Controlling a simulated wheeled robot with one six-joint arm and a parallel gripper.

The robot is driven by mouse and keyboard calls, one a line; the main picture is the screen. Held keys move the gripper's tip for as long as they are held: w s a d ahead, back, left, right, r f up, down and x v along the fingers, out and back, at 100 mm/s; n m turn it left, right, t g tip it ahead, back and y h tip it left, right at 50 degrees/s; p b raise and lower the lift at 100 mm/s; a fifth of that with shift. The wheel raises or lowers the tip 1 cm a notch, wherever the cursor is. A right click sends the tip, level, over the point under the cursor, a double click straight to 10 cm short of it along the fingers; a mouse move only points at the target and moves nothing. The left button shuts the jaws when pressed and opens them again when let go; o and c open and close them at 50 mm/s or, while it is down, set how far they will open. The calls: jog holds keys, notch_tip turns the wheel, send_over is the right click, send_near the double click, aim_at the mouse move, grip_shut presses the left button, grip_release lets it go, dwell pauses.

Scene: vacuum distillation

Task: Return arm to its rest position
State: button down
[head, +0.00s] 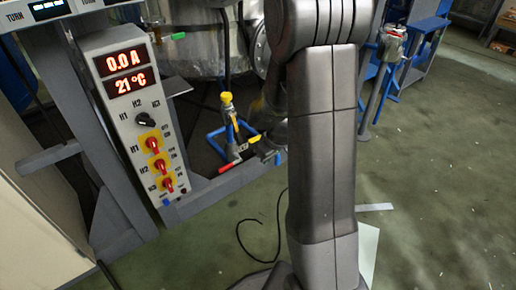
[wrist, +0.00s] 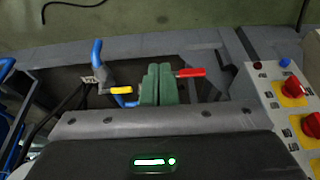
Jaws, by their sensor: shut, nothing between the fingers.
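My gripper (wrist: 157,84) shows in the wrist view as two green fingers pressed together, with nothing between them. A red valve handle (wrist: 190,72) is just right of the fingertips in that view, and a yellow handle (wrist: 120,90) on blue piping (wrist: 97,55) is to their left. I cannot tell whether the fingers touch either. In the head view my arm (head: 322,150) stands upright in the middle and hides part of what is behind it. The gripper fingers cannot be made out there. The red handle (head: 230,167) and the yellow handle (head: 228,98) also show there.
A control panel (head: 138,110) reading 0.0 A and 21 °C, with red switches, stands at the left. A grey frame beam (head: 220,186) runs below the piping. A cable (head: 250,240) lies on the floor. The green floor (head: 440,190) at the right is mostly open.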

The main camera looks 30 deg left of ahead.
jog(key=shift+s+d, duration=0.3)
jog(key=shift+d, duration=0.4)
jog(key=shift+a, duration=0.15)
